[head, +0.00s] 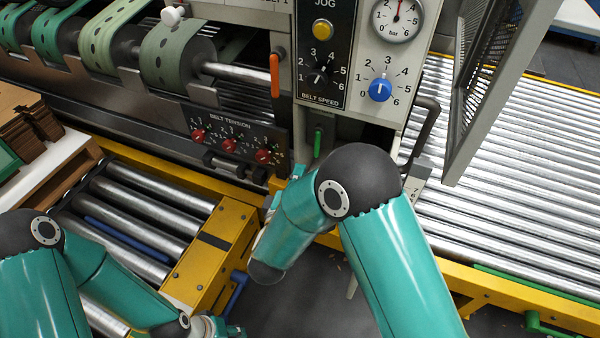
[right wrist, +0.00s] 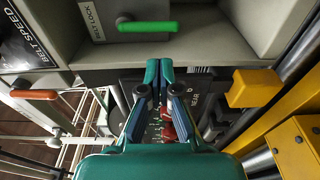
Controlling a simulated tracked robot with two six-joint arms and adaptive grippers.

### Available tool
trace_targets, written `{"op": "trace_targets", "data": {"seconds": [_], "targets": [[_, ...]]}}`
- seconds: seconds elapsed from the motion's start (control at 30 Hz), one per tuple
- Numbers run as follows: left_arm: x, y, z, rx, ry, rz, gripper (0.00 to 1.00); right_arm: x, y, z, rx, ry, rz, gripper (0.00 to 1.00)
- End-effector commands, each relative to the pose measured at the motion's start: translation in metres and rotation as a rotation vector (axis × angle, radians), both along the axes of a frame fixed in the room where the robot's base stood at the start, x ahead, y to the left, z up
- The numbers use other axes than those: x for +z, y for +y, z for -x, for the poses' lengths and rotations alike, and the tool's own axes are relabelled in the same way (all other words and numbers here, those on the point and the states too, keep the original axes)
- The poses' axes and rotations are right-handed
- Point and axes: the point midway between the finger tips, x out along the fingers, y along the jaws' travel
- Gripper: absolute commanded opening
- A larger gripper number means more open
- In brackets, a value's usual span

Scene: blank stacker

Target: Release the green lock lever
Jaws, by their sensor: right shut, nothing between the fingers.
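The green lock lever (head: 317,142) hangs upright on the front of the grey control column, below the belt speed panel. In the right wrist view the green lever (right wrist: 148,27) lies across the picture beside a "BELT LOCK" label (right wrist: 92,22). My right gripper (right wrist: 158,70) is shut and empty, with its fingertips just short of the lever and apart from it. In the head view the right gripper (head: 298,171) is partly hidden by its own arm, below the lever. My left gripper (head: 222,328) is at the bottom edge, mostly cut off, and its fingers are unclear.
An orange lever (head: 275,76) is up and left of the green one. Red belt tension knobs (head: 229,146) sit at left. A dark curved handle (head: 425,130) and a roller conveyor (head: 500,190) are at right. A yellow frame block (head: 212,255) stands below left.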

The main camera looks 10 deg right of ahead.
Motion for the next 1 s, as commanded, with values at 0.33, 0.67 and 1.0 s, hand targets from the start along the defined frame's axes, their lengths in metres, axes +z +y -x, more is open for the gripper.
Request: {"op": "trace_targets", "data": {"seconds": [0.33,0.67,1.0], "targets": [[-0.014,0.0,0.0,0.0,0.0,0.0,0.4,-0.002,-0.026,-0.053,-0.002,-0.001,-0.003,0.0],[-0.017,0.0,0.0,0.0,0.0,0.0,0.4,0.0,-0.033,-0.07,0.001,0.0,0.0,0.0],[-0.015,0.0,0.0,0.0,0.0,0.0,0.4,0.0,-0.033,-0.07,0.002,0.003,0.003,0.0]]}}
